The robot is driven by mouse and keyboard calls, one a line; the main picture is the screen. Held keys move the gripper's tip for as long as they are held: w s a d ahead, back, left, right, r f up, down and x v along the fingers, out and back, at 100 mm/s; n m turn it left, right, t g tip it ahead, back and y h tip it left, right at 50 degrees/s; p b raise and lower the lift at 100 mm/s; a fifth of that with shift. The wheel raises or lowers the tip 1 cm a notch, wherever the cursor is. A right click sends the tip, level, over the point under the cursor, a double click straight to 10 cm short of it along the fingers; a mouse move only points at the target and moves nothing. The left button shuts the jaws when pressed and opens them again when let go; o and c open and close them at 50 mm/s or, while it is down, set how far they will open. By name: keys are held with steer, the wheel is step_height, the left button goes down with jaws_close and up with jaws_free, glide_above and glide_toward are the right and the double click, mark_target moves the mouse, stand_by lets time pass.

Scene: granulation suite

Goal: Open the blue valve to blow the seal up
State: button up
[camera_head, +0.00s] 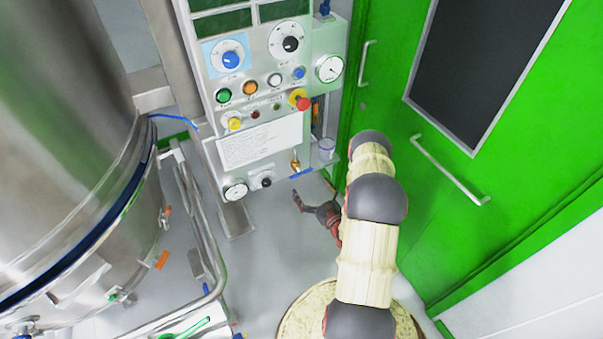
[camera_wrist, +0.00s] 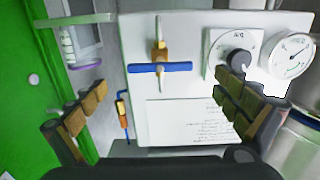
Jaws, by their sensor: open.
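The blue valve handle (camera_head: 302,174) sits at the lower right of the control panel, on a brass valve body (camera_head: 295,160). In the wrist view the blue handle (camera_wrist: 160,68) is a bar lying crosswise over the brass body (camera_wrist: 160,45). My gripper (camera_head: 313,201) is below the valve in the head view. In the wrist view my gripper (camera_wrist: 161,84) is open and empty, its fingers spread to the left and right of the handle. Neither finger appears to touch it.
A black knob (camera_wrist: 239,60) and a gauge (camera_wrist: 290,55) sit beside the valve, near the right finger. A printed label (camera_head: 261,140) is on the panel above. A green door (camera_head: 450,130) stands to the right, a steel vessel (camera_head: 65,130) to the left.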

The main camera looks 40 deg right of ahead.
mark_target(302, 175)
steer(key=shift+b+x, duration=0.55)
steer(key=shift+x, duration=3.25)
steer(key=shift+r, duration=0.15)
steer(key=c, duration=0.3)
steer(key=c, duration=0.8)
steer(key=shift+c, duration=0.2)
